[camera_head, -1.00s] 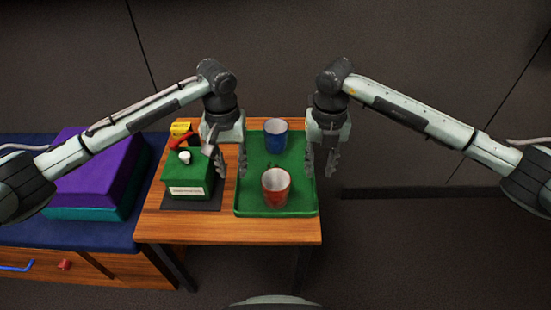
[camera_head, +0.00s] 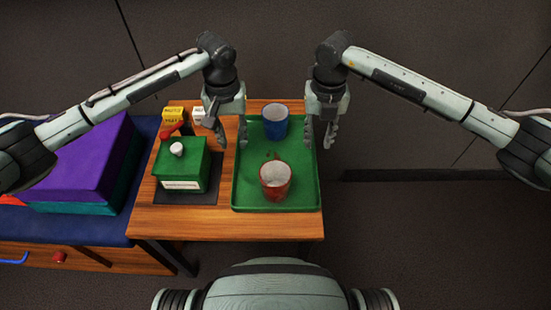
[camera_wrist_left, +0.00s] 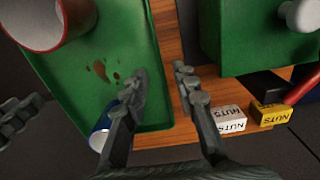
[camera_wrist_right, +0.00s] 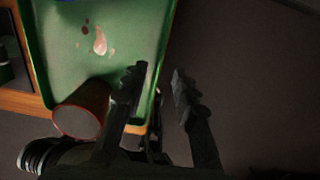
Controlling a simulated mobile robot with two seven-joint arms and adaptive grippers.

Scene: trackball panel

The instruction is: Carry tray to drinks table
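The green tray (camera_head: 300,203) lies on a wooden table, with a blue cup (camera_head: 276,122) upright at its far end and a red cup (camera_head: 275,181) upright near its front. Brown spots show on the tray between the cups. My left gripper (camera_head: 232,140) is open at the tray's left rim; in the left wrist view (camera_wrist_left: 160,90) one finger is over the tray and the other over bare wood. My right gripper (camera_head: 319,138) is open at the right rim; in the right wrist view (camera_wrist_right: 157,85) its fingers appear either side of the rim. Contact with the rim cannot be told.
Left of the tray, a green box with a white ball (camera_head: 180,170) sits on a dark mat. Behind it are a yellow nuts box (camera_head: 173,114) and a white one (camera_head: 199,115). Floor at right is clear.

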